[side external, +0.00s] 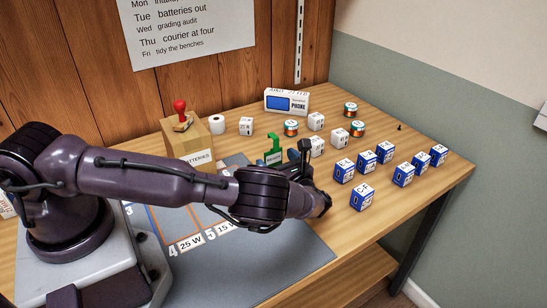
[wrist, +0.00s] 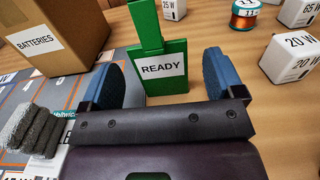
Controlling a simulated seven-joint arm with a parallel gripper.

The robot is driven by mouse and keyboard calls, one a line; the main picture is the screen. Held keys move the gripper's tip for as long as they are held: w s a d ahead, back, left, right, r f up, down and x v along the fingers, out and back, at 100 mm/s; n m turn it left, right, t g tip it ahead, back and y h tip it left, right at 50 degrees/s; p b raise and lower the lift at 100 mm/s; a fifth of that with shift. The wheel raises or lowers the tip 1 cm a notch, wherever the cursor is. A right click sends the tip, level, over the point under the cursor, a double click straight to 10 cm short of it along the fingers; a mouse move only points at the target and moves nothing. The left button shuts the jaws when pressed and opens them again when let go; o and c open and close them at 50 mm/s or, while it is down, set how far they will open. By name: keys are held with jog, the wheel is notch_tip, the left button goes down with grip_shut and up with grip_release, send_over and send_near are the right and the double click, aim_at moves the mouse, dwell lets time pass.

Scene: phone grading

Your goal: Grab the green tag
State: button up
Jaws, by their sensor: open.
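The green tag (side external: 272,152) stands upright on the table near the far right corner of the grey mat, right of the batteries box. In the wrist view the green tag (wrist: 162,75) carries a white label reading READY and has a narrower upright part on top. My gripper (side external: 297,155) is beside it in the side view, with the arm reaching in from the left. In the wrist view my gripper (wrist: 158,80) is open, its two blue fingertips on either side of the tag's lower part, with gaps visible. Whether the tag lies fully between the pads is hard to tell.
The cardboard BATTERIES box (side external: 190,145) with a red-handled stamp (side external: 180,113) stands left of the tag. White cubes, wire spools (side external: 291,127) and a phone box (side external: 287,101) lie behind. Several blue boxes (side external: 362,197) stand to the right. A grey sponge-like block (wrist: 32,128) lies lower left.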

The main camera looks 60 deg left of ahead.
aim_at(274, 157)
jog(key=a, duration=0.4)
jog(key=shift+w, duration=0.1)
jog(key=c, duration=1)
